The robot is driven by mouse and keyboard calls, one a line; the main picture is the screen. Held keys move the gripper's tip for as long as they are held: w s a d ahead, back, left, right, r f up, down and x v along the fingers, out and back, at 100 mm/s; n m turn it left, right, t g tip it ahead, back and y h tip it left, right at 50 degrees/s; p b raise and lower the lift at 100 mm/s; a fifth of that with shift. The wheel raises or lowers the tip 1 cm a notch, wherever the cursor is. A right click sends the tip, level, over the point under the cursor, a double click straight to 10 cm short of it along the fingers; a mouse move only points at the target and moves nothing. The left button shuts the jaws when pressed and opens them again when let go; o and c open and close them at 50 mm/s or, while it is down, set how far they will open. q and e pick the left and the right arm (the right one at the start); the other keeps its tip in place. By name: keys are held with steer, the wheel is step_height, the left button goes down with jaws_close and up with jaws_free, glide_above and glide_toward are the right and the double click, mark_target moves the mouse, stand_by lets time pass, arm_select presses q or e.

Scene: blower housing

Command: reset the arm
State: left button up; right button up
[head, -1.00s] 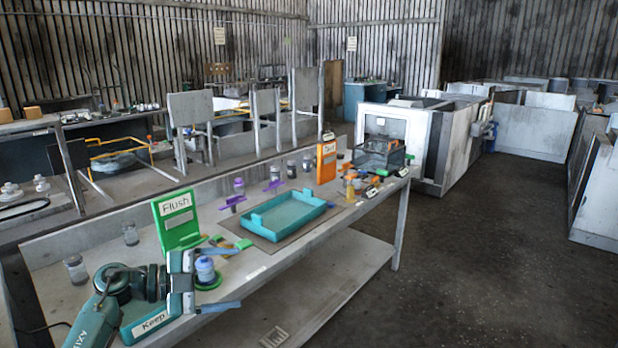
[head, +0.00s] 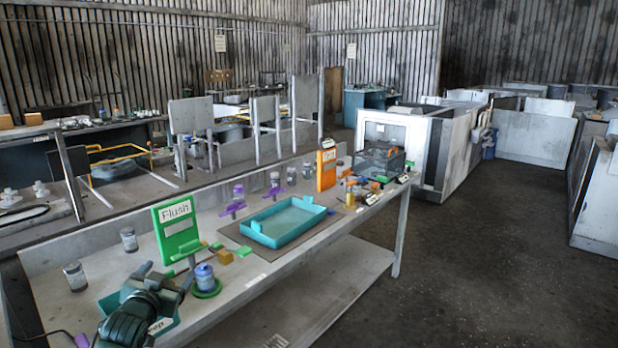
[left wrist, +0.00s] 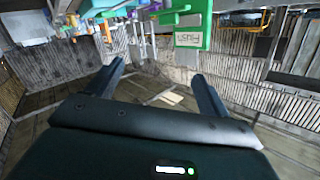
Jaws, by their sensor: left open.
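My left gripper (head: 165,279) is at the near left end of the workbench, above a teal tray (head: 112,302) that it and my arm partly cover. In the left wrist view its two fingers (left wrist: 162,78) are spread apart with nothing between them. A jar with a blue lid (head: 204,275) stands on a green round base just right of the gripper, apart from it. The green "Flush" sign (head: 177,228) stands upright behind; it appears upside down in the left wrist view (left wrist: 190,40). My right gripper is not in view.
The workbench (head: 270,262) holds a larger teal tray (head: 286,221), an orange sign (head: 326,167), a dark mesh basket (head: 380,160) and purple holders (head: 233,207). Two jars (head: 75,276) stand at the left. The floor (head: 480,260) to the right is clear.

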arm_select(q)
steer(key=s+d+f+g+h, duration=0.25)
steer(key=s+d+f, duration=0.65)
steer(key=s+f, duration=0.55)
steer(key=s+d+f+g, duration=0.1)
steer(key=s+d, duration=0.2)
steer(key=s, duration=0.4)
steer(key=s+d+f+g+h, duration=0.1)
steer(key=s+d+f, duration=0.1)
steer(key=s, duration=0.5)
steer(key=s+d+f+g, duration=0.1)
steer(key=s+d+f, duration=0.1)
steer(key=s, duration=0.5)
steer(key=shift+s+d+h, duration=0.2)
steer(key=shift+d+h, duration=0.15)
steer(key=shift+d, duration=0.5)
